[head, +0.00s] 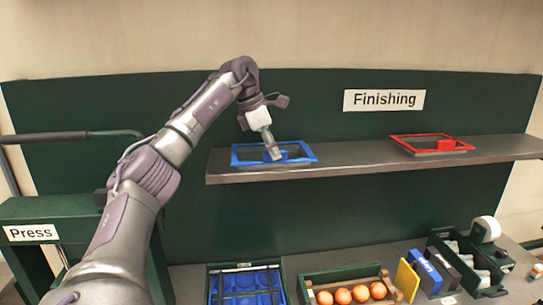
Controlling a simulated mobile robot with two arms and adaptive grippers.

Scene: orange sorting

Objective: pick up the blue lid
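The view is too small to tell whether the fingers are closed on the block. My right gripper is not in view.
A red lid (432,151) lies on the shelf's right part, under the "Finishing" sign (384,100). Below, the lower bench holds a crate with blue contents (246,286), a crate of oranges (343,273) and a green organizer (466,250). The shelf between the lids is clear.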

